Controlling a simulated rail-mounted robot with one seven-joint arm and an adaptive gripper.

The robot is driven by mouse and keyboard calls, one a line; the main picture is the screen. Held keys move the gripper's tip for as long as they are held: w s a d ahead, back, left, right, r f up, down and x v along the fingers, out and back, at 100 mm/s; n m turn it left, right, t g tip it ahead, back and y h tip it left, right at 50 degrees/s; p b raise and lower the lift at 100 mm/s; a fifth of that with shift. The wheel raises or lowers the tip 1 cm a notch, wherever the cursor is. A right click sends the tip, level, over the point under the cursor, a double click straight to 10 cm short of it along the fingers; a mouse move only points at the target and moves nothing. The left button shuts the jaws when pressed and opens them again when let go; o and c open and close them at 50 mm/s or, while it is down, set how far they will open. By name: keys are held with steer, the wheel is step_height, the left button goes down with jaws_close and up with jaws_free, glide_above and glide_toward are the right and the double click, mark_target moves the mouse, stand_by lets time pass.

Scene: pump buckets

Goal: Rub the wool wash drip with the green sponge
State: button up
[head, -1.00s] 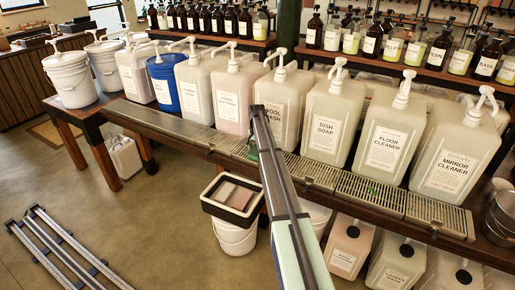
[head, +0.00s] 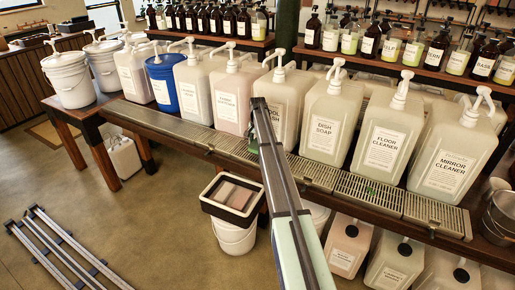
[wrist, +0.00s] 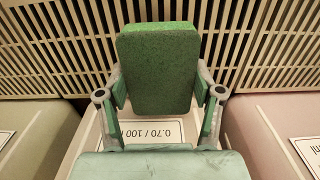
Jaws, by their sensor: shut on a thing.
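The green sponge (wrist: 158,70) is upright between the two fingers of my gripper (wrist: 158,92) in the wrist view, which are shut on its sides. The wool wash jug (head: 291,98) is a pale pump container with its label partly covered by my arm in the head view. My gripper is in front of this jug, over the slatted drip tray (head: 315,176). In the head view my arm hides most of the sponge. I cannot make out the wool wash drip; the arm and sponge cover that part of the tray, so contact cannot be told.
Dish soap (head: 326,120), floor cleaner (head: 383,135) and mirror cleaner (head: 448,150) jugs stand to the right. A small green mark (head: 370,191) is on the tray there. A black-rimmed box (head: 232,199) sits on a bucket below.

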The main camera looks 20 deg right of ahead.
steer(key=shift+r+p, duration=0.75)
steer(key=shift+r, duration=1.65)
